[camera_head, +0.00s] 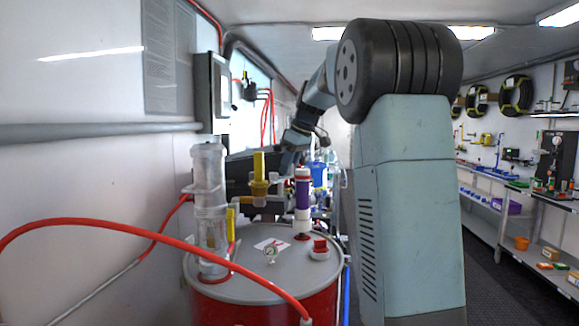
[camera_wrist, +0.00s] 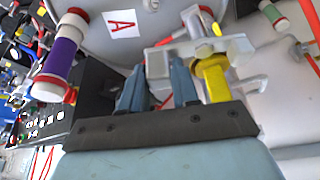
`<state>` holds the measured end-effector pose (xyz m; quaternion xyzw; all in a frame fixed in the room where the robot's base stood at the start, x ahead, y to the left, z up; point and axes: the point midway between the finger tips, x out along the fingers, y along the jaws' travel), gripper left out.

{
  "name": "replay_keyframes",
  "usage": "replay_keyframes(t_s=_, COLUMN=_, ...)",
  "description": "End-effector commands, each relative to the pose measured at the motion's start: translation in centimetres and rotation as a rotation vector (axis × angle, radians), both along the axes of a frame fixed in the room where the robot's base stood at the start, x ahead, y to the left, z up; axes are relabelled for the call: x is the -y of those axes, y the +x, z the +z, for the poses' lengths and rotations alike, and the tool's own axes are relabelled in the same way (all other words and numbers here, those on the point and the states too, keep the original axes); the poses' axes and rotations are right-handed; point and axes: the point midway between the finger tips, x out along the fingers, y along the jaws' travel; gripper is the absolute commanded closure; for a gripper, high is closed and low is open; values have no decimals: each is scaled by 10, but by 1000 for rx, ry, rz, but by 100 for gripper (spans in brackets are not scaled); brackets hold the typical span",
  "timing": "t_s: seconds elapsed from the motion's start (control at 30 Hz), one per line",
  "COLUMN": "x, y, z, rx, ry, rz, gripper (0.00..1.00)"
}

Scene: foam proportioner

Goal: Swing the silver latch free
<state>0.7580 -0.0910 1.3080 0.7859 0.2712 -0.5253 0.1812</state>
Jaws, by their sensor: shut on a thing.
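In the wrist view, the two blue-grey fingers of my gripper (camera_wrist: 157,75) reach over a pale silver bracket (camera_wrist: 228,46). A small silver piece (camera_wrist: 157,62), apparently the latch, sits between the fingertips, and the gripper is shut on it. Its far side is hidden by the fingers and bracket. A yellow fitting (camera_wrist: 213,78) stands just right of the fingers. In the head view my gripper (camera_head: 288,160) is small and partly hidden, beside the yellow fitting (camera_head: 259,175); the latch cannot be made out there.
A purple cylinder (camera_head: 302,192) stands right of the bracket above the drum lid (camera_head: 240,287). A clear tube (camera_head: 210,205) stands on the left. A red hose (camera_head: 150,228) crosses in front.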

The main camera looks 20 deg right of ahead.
Motion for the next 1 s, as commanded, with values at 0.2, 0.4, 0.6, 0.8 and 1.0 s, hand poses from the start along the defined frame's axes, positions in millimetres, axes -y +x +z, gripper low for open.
replay_keyframes(t_s=0.2, x=1, y=0, z=0, rx=0, ry=0, rz=-1, gripper=100)
replay_keyframes(t_s=0.4, x=1, y=0, z=0, rx=0, ry=0, rz=-1, gripper=56)
replay_keyframes(t_s=0.6, x=0, y=0, z=0, rx=0, ry=0, rz=-1, gripper=49)
replay_keyframes(t_s=0.8, x=1, y=-1, z=4, rx=2, ry=-1, rz=-2, gripper=49)
replay_keyframes(t_s=1.0, x=8, y=-9, z=29, rx=2, ry=-1, rz=-3, gripper=49)
